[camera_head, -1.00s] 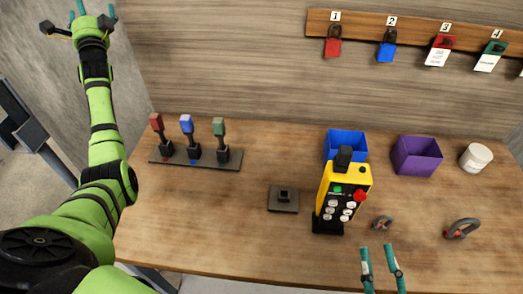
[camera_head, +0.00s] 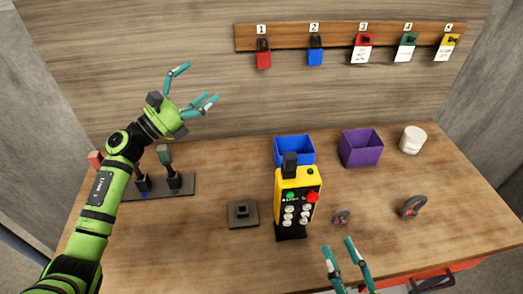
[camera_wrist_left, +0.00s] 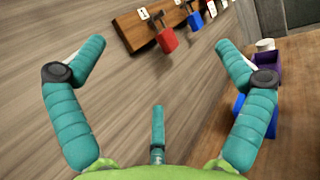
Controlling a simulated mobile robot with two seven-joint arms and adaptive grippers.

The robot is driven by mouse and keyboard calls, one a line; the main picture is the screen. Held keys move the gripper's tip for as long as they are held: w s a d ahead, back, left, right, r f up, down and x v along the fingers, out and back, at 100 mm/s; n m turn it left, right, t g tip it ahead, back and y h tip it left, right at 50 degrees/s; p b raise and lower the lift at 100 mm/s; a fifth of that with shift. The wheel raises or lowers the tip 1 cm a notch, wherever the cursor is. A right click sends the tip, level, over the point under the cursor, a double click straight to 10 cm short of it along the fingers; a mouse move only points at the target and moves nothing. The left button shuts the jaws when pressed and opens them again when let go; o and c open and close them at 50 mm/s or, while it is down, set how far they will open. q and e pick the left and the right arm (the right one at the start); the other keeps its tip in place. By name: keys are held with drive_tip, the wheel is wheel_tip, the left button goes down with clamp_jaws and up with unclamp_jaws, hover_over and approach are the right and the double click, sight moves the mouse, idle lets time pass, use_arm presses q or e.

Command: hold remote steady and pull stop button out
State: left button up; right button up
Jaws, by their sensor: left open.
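The yellow remote (camera_head: 298,198) stands upright in a black base on the table, with a red stop button (camera_head: 312,197) at its upper right, a green button and several white buttons. My left gripper (camera_head: 196,88) is open and empty, raised in front of the back wall, up and to the left of the remote. Its spread teal fingers also show in the left wrist view (camera_wrist_left: 155,80). My right gripper (camera_head: 347,262) is at the bottom of the head view, below and right of the remote; its two teal fingers are apart with nothing between them.
A blue bin (camera_head: 294,148) stands behind the remote, with a purple bin (camera_head: 360,148) and white jar (camera_head: 412,139) to the right. A small dark block (camera_head: 243,213) lies left of it. Shackles (camera_head: 412,207) lie right. A lever rack (camera_head: 182,186) is partly behind my left arm. Padlocks hang on a board (camera_head: 285,36).

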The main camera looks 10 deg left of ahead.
sight(275, 203)
use_arm(q)
drive_tip(key=s+d+f+m+g+h, duration=0.1)
drive_tip(key=s+d+f+m+g, duration=0.1)
drive_tip(key=s+d+f, duration=0.3)
drive_tip(key=s+d+f+m+g, duration=0.2)
drive_tip(key=s+d+f+g, duration=0.3)
drive_tip(key=s+d+f, duration=0.1)
drive_tip(key=s+d+f+m+g+h, duration=0.1)
drive_tip(key=s+d+f+g, duration=0.3)
drive_tip(key=d+f, duration=0.3)
drive_tip(key=shift+s+m+h, duration=0.3)
drive_tip(key=shift+s+m, duration=0.1)
drive_tip(key=shift+s, duration=0.3)
drive_tip(key=x, duration=0.6)
drive_tip(key=shift+w+d, duration=0.2)
drive_tip(key=shift+d, duration=0.05)
drive_tip(key=shift+f, duration=0.1)
